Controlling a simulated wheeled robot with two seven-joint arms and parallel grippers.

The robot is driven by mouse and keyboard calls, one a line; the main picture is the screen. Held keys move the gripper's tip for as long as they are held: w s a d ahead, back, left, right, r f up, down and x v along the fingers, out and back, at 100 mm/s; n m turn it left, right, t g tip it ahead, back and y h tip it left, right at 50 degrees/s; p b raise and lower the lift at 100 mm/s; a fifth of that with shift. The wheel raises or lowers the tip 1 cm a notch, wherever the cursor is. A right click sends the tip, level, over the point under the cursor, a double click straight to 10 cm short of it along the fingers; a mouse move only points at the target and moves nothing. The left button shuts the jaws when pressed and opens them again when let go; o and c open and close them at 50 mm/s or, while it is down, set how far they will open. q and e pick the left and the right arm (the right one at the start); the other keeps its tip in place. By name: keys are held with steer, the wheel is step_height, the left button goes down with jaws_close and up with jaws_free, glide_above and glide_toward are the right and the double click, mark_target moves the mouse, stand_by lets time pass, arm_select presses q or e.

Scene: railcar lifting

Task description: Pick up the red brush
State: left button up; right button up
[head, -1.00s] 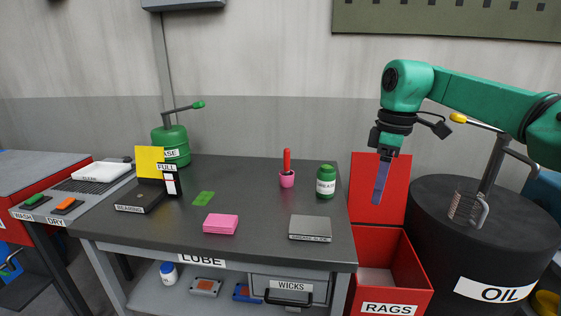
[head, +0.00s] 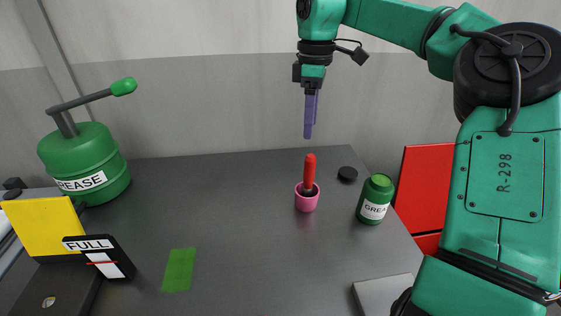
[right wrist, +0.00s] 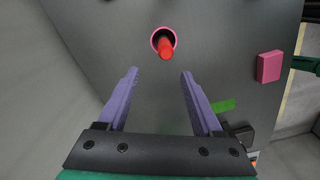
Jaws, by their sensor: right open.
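The red brush (head: 310,170) stands upright in a small pink cup (head: 307,202) on the dark table. In the right wrist view the red brush (right wrist: 166,49) and the pink cup's rim (right wrist: 155,35) show beyond the fingertips, near the middle between them. My right gripper (head: 309,128) points down above the brush, apart from it. In the right wrist view its two purple fingers (right wrist: 159,72) are spread, with nothing between them. My left gripper is in neither view.
A green grease jar (head: 375,199) and a black cap (head: 347,174) stand right of the cup. A green grease pump (head: 84,160), a yellow card (head: 42,226) and a FULL sign (head: 98,256) are at left. A green pad (head: 179,270) lies flat. The table between is clear.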

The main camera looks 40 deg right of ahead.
glide_above(309, 172)
steer(key=d, duration=0.1)
step_height(309, 172, down, 6)
steer(key=shift+r+p, duration=0.1)
steer(key=shift+p, duration=0.3)
steer(key=f, duration=0.2)
steer(key=f+p, duration=0.1)
steer(key=f, duration=0.2)
steer(key=f+p, duration=0.1)
steer(key=f, duration=0.1)
steer(key=shift+w+f, duration=0.15)
steer(key=shift+w, duration=0.25)
steer(key=shift+f, duration=0.3)
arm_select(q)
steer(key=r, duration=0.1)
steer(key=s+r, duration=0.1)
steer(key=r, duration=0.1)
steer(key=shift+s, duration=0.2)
arm_select(e)
steer(key=shift+f, duration=0.1)
steer(key=c, duration=1)
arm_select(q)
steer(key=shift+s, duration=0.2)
arm_select(e)
jaws_close()
